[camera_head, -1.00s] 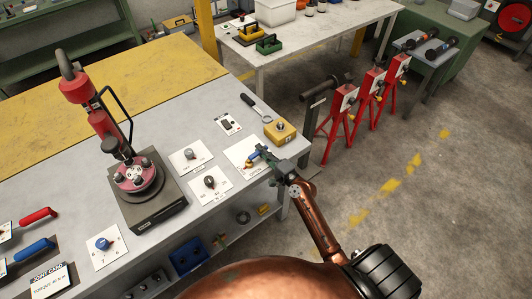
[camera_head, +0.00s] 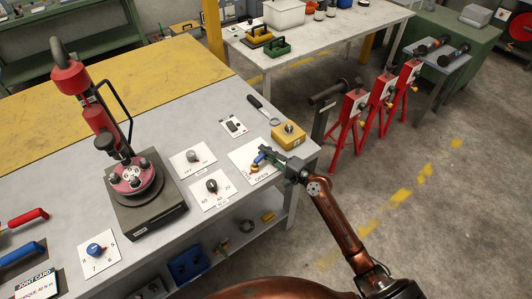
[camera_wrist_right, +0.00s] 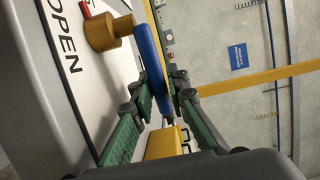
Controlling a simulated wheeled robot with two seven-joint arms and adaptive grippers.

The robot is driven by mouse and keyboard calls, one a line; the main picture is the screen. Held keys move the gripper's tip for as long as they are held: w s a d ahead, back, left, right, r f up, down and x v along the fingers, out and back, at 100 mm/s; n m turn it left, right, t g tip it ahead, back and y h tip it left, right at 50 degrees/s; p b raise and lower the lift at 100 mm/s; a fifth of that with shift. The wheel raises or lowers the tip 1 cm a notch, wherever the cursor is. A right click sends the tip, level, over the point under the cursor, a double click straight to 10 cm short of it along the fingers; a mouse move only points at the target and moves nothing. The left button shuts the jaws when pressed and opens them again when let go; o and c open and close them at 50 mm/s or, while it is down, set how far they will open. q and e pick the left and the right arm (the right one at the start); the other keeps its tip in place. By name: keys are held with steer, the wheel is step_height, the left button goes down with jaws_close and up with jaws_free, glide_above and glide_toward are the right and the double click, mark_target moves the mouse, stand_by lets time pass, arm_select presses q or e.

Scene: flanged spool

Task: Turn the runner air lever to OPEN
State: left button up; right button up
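The runner air lever (camera_head: 259,158) is a blue handle on a brass valve body (camera_head: 254,168), on a white card marked OPEN near the bench's right corner. In the right wrist view the blue handle (camera_wrist_right: 150,45) runs from the brass pivot (camera_wrist_right: 104,32) down between my fingers. My right gripper (camera_head: 270,157) reaches in from the right. Its green fingertips (camera_wrist_right: 162,92) lie close on both sides of the handle and appear shut on it. The word OPEN (camera_wrist_right: 65,38) is readable beside the pivot. My left gripper is not in view.
A yellow box (camera_head: 289,134) sits close behind the right gripper. Dial cards (camera_head: 212,187), a small switch card (camera_head: 233,125) and a wrench (camera_head: 263,109) lie nearby. A red press (camera_head: 100,120) stands on the left. Red stands (camera_head: 349,125) are right of the bench.

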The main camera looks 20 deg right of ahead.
steer(key=o, duration=0.3)
steer(key=shift+o, duration=0.2)
steer(key=shift+d, duration=0.1)
steer(key=shift+s+f, duration=0.1)
steer(key=shift+s, duration=0.1)
steer(key=v, duration=1.1)
steer(key=shift+s+d, duration=0.15)
steer(key=shift+s, duration=0.2)
steer(key=shift+c, duration=0.3)
